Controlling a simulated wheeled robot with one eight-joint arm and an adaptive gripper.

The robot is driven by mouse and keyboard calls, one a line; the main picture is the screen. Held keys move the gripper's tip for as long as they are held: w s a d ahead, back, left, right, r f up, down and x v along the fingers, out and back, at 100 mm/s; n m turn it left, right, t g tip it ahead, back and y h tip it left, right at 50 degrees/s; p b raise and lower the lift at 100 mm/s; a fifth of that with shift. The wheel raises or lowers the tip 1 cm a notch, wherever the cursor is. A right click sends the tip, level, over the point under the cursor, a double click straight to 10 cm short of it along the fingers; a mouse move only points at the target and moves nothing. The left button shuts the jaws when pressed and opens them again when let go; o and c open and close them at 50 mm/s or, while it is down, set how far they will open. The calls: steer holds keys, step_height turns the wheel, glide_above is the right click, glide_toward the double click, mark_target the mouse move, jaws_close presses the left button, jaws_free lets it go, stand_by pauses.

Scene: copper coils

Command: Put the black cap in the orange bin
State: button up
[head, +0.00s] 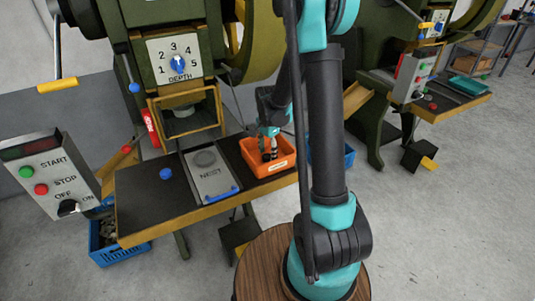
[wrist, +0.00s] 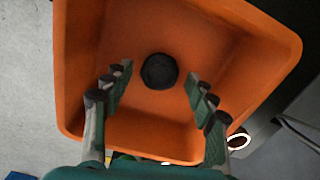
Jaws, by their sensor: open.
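The orange bin (head: 283,158) stands on the right end of the dark table in the head view. In the wrist view the orange bin (wrist: 75,60) fills most of the picture, seen from above. The black cap (wrist: 159,71) is a round dark disc lying on the bin's floor. My gripper (wrist: 158,85) is open over the bin, its fingers spread to either side of the cap in the picture and not touching it. In the head view my gripper (head: 268,147) points down into the bin, and the cap cannot be made out clearly there.
A plate marked NEST (head: 209,178) with a blue handle lies on the table left of the bin. A blue knob (head: 166,174) is further left. A press with a DEPTH dial (head: 178,62) stands behind. A control box (head: 50,175) is at the left, above a blue crate (head: 110,254).

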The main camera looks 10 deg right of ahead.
mark_target(268, 156)
step_height(268, 156, up, 11)
steer(key=s+d+f+n+t, duration=0.2)
steer(key=s+n, duration=0.4)
steer(key=s, duration=0.5)
steer(key=s+d+f+n+t, duration=0.2)
steer(key=s+n, duration=0.4)
steer(key=s, duration=0.4)
steer(key=shift+s+d+f+n, duration=0.3)
steer(key=shift+s+d+f, duration=0.1)
steer(key=shift+d, duration=0.1)
